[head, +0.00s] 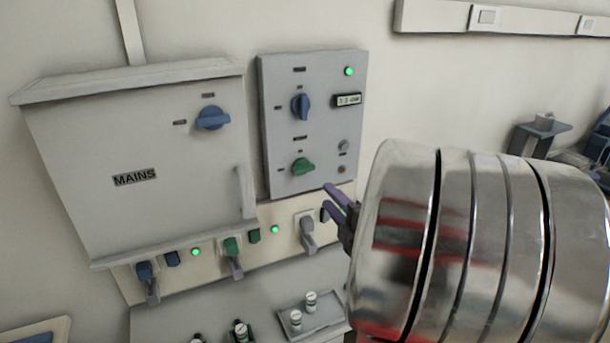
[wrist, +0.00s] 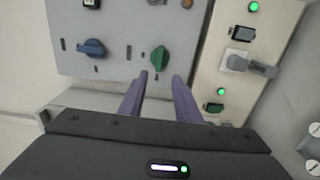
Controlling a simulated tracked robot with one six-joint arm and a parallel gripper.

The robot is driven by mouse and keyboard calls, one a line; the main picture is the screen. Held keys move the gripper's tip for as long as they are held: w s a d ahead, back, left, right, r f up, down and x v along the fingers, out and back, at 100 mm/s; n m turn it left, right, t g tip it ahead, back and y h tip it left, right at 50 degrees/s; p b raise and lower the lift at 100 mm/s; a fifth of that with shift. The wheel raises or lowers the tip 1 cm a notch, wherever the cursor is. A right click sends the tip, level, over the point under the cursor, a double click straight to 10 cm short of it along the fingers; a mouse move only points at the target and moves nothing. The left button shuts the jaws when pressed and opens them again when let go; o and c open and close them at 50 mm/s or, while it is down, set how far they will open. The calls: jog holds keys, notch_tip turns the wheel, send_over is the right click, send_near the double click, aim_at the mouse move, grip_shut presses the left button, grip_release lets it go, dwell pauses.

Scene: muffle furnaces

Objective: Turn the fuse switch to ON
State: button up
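The grey control panel (head: 330,125) on the wall carries a blue knob (head: 301,106) above a green knob (head: 303,167). The labels are too small to read, so I cannot tell which knob is the fuse switch. My gripper (head: 329,203) is at the panel's lower right, with its purple fingers pointing toward the wall. In the wrist view my gripper (wrist: 155,82) is open and empty. The green knob (wrist: 160,58) appears just beyond and between the fingertips, apparently apart from them. The blue knob (wrist: 92,48) is to its left in that view.
A MAINS box (head: 140,160) with a blue knob (head: 212,118) and a handle stands left of the panel. Below runs a socket strip (head: 262,246) with plugs and green lights. A tray (head: 318,320) holds small white-topped items.

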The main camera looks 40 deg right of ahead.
aim_at(304, 172)
jog(key=x, duration=1.3)
jog(key=shift+w+d, duration=0.1)
jog(key=shift+w, duration=0.2)
jog(key=c, duration=0.7)
jog(key=shift+f, duration=0.1)
grip_shut()
